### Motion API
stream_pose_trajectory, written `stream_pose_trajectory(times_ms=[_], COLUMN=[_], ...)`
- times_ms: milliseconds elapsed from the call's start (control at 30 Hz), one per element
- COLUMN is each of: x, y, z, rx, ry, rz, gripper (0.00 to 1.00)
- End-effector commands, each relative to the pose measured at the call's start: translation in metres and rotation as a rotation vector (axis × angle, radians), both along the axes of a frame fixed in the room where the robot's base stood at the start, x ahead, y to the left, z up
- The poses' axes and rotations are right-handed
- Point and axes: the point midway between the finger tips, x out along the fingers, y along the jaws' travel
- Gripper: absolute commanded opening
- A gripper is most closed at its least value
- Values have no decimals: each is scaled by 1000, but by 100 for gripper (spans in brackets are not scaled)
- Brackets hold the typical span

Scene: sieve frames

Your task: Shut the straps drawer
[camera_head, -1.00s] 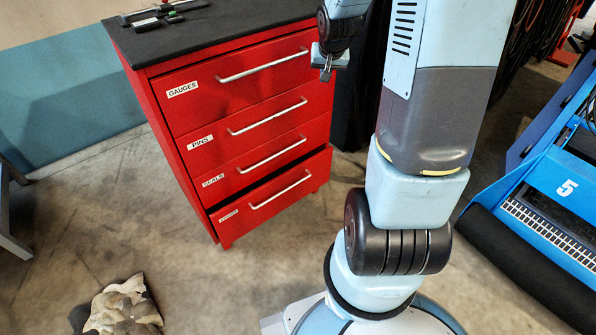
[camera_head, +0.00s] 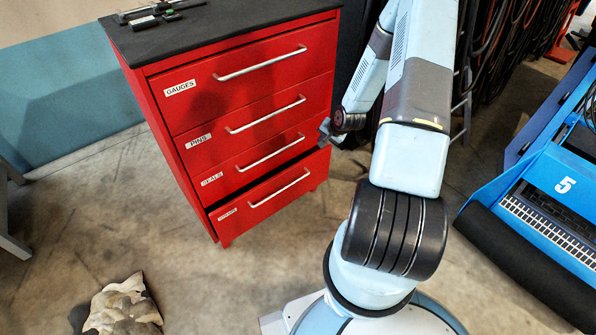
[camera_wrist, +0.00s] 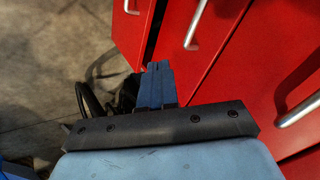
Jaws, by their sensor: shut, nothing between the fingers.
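The bottom drawer (camera_head: 268,203) of the red cabinet stands partly out, with a dark gap along its top edge. Its label is too small to read surely; the drawers above read GAUGES, PINS and SEALS, so I take it as the straps drawer. My gripper (camera_head: 325,132) is shut and empty, beside the cabinet's right front edge, at about the height of the seals drawer (camera_head: 255,168). In the wrist view, my shut fingers (camera_wrist: 155,70) point toward the red fronts, near the dark gap above the bottom drawer (camera_wrist: 130,32). I cannot tell whether they touch anything.
The three upper drawers look closed, each with a bar handle. Small dark tools (camera_head: 160,10) lie on the black cabinet top. A camouflage bundle (camera_head: 124,308) lies on the floor at lower left. A blue machine (camera_head: 560,180) stands at right. The floor before the cabinet is clear.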

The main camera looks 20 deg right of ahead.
Motion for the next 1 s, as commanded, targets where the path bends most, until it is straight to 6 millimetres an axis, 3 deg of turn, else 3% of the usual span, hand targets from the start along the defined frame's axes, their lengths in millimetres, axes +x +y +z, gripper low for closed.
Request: stream_pose_trajectory(times_ms=[33,200,500,767,1000], x=[-3,-13,-32,-38,-25], y=[1,7,24,34,39], z=[-18,-68,-137,-160,-175], rx=[33,141,317,386,389], ry=[-3,-32,-87,-113,-116], rz=[-25,-110,-262,-326,-329], gripper=[0,0,0,0,0])
